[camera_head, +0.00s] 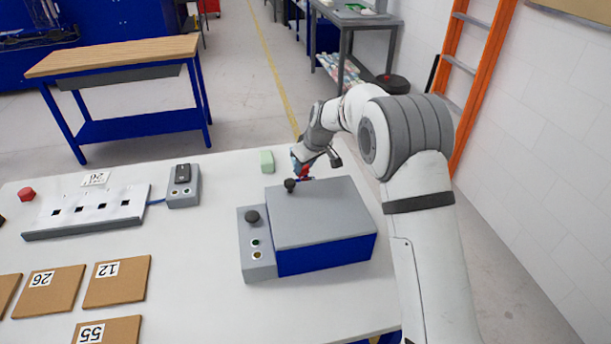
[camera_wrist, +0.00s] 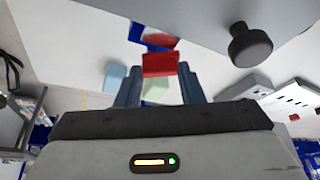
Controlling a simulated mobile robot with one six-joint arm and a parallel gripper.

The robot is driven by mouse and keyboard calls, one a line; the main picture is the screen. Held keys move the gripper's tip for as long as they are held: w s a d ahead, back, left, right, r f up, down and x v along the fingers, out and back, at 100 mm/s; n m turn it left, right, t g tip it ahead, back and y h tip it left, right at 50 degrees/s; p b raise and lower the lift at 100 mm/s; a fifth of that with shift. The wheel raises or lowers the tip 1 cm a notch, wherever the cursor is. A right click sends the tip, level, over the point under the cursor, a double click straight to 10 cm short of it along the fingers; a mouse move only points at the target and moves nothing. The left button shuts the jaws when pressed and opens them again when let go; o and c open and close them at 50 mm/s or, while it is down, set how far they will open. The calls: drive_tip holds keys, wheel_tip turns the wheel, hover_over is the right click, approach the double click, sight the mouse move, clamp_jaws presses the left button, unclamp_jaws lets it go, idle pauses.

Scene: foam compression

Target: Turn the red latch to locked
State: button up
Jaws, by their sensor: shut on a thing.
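The red latch (camera_wrist: 160,65) shows in the wrist view between the two blue-grey fingers of my gripper (camera_wrist: 158,88). In the head view my gripper (camera_head: 300,166) is at the back edge of the grey-topped box (camera_head: 315,210) with blue sides, and a little of the red latch (camera_head: 305,172) shows there. My gripper is shut on the latch. A black knob (camera_head: 290,185) stands on the box lid beside it, and shows large in the wrist view (camera_wrist: 250,45). The latch's exact angle is hard to tell, as my gripper partly hides it.
A grey control panel (camera_head: 256,250) with a black knob and buttons adjoins the box. A green foam block (camera_head: 267,162) lies behind it. A socket strip (camera_head: 90,212), a switch box (camera_head: 183,187) and numbered brown tiles (camera_head: 117,281) lie to the left. The front middle is clear.

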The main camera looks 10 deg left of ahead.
drive_tip(key=n+b, duration=0.2)
drive_tip(key=g, duration=0.1)
drive_tip(key=shift+w+d+f+n+b, duration=0.1)
drive_tip(key=shift+d+f+n+b, duration=0.15)
drive_tip(key=shift+n+b, duration=0.15)
drive_tip(key=n, duration=0.1)
drive_tip(key=n+g+b, duration=0.1)
drive_tip(key=shift+w+d+r+n+y, duration=0.1)
drive_tip(key=shift+r+n+y, duration=0.05)
drive_tip(key=shift+n+y, duration=0.2)
drive_tip(key=n+g, duration=0.1)
drive_tip(key=n, duration=0.1)
drive_tip(key=shift+d+r+n, duration=0.1)
drive_tip(key=shift+r+n, duration=0.05)
drive_tip(key=shift+n, duration=0.2)
drive_tip(key=shift+w+d+r+n+g+p, duration=0.1)
drive_tip(key=shift+n+g, duration=0.15)
drive_tip(key=shift+n, duration=0.4)
drive_tip(key=shift+w+a+f+n+g+p, duration=0.1)
drive_tip(key=shift+n+g+p, duration=0.1)
drive_tip(key=shift+n, duration=0.4)
drive_tip(key=shift+d+r+n+g+p, duration=0.1)
drive_tip(key=shift+n+g, duration=0.15)
drive_tip(key=shift+n, duration=0.4)
drive_tip(key=o, duration=0.8)
drive_tip(key=shift+w, duration=0.1)
drive_tip(key=shift+o, duration=0.9)
